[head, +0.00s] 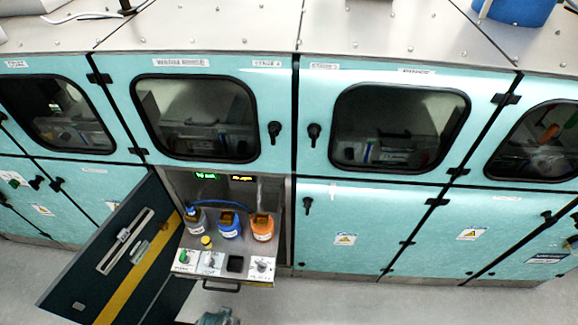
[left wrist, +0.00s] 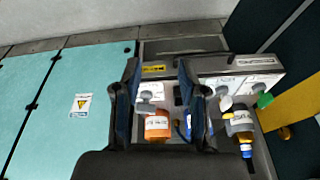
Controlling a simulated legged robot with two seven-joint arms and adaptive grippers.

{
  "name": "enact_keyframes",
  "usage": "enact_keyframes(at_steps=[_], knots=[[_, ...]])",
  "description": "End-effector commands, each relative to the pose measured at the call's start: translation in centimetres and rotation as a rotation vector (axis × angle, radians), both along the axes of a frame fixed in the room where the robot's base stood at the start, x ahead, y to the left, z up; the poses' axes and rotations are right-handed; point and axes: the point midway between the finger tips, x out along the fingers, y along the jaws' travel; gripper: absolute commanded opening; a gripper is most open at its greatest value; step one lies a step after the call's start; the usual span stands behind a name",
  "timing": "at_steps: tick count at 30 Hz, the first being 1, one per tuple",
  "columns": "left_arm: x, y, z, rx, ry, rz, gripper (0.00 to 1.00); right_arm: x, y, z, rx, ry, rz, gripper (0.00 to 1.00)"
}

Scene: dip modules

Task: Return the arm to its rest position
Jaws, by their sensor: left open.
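My left gripper (left wrist: 158,78) shows in the left wrist view with its two dark fingers spread apart and nothing held between them. Beyond the fingers is the pull-out tray (head: 216,281) of an open cabinet compartment. An orange bottle (left wrist: 157,127) appears in the gap between the fingers, apart from them as far as I can tell. A blue bottle is mostly hidden behind the right finger. In the head view, only a small grey-teal part shows at the bottom edge, possibly of my arm. My right gripper is in neither view.
The tray holds a grey bottle (head: 195,221), the blue bottle (head: 229,225), the orange bottle (head: 263,228), and a small yellow-capped item (head: 206,243). An open dark door (head: 112,254) juts out at left. Closed teal cabinets (head: 385,225) stand right. Grey floor (head: 340,298) lies clear in front.

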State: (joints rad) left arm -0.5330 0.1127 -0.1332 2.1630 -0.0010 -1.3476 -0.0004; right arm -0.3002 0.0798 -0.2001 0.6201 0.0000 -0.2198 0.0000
Motion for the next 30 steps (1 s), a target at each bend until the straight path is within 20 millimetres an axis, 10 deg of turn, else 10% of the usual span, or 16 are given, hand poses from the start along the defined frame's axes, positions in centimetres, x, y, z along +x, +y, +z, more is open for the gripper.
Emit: enact_keyframes(at_steps=[10, 18, 24, 30], knots=[[-2.8, 0.2, -17.6, 0.006, 0.072, -0.011, 0.42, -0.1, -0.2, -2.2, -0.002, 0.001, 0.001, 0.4], [-12.8, 1.7, -33.0, 0.014, 0.147, -0.028, 0.42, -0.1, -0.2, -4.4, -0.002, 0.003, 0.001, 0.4], [-19.1, 3.0, -37.4, 0.02, 0.176, -0.036, 0.42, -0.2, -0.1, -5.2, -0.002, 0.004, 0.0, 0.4], [-21.1, 3.4, -38.2, 0.021, 0.183, -0.039, 0.42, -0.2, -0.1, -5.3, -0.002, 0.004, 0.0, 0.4]])
